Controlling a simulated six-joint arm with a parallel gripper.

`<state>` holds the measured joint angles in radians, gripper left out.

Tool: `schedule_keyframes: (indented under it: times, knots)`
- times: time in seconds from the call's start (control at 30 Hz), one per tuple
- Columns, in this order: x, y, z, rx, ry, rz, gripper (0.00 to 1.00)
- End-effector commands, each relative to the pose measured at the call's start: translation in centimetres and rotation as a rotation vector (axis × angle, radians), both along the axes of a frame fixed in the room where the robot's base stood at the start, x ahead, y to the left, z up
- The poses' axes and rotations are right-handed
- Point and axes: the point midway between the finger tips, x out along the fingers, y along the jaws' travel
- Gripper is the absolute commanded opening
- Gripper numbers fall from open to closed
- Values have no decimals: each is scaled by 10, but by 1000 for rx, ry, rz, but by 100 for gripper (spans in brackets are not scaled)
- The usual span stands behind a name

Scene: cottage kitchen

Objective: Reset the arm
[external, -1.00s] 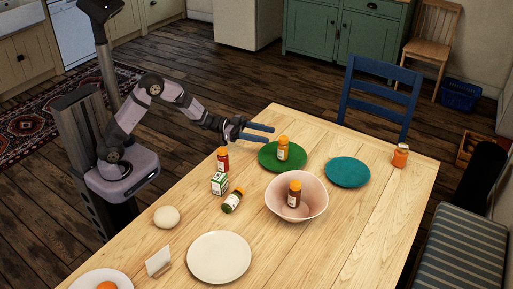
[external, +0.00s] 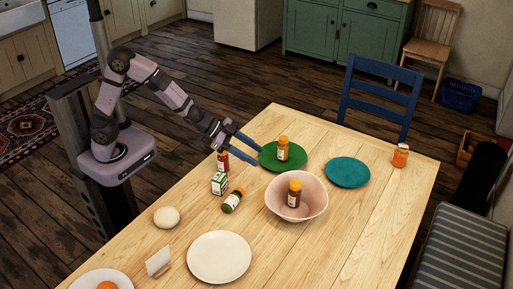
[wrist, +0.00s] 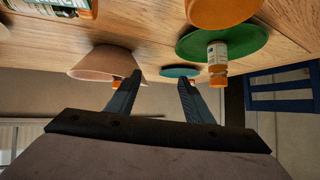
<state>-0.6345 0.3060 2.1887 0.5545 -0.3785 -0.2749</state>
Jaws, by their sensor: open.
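My gripper (external: 243,152) is open and empty above the table, pointing right and down towards the green plate (external: 297,163). In the wrist view its two fingers (wrist: 157,92) are spread with nothing between them. A jar with an orange lid (external: 283,149) stands on the green plate. Another orange-lidded jar (external: 294,193) stands in the pink bowl (external: 314,209). A red jar (external: 223,161) stands just below the gripper in the external view, partly hidden by it. The wrist view appears upside down; the green plate (wrist: 250,42) shows at its upper right.
A small green-and-white box (external: 219,183) and a tipped jar (external: 233,200) lie near the table's left side. A teal plate (external: 348,172), a white plate (external: 219,257), a round pale item (external: 166,217) and another jar (external: 400,156) are on the table. A blue chair (external: 380,98) stands behind.

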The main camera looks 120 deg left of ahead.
Motion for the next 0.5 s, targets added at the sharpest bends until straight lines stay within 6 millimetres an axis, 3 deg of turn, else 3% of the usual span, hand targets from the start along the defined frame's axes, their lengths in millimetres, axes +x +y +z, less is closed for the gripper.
schedule_keyframes:
  times: [0.03,0.17,0.3,0.5]
  knots:
    - [-6,-30,17,-18,74,-14,47]
    - [-44,-99,20,-73,291,-39,47]
    - [-103,-171,25,-139,528,-97,47]
    - [-184,-242,38,-209,787,-188,47]
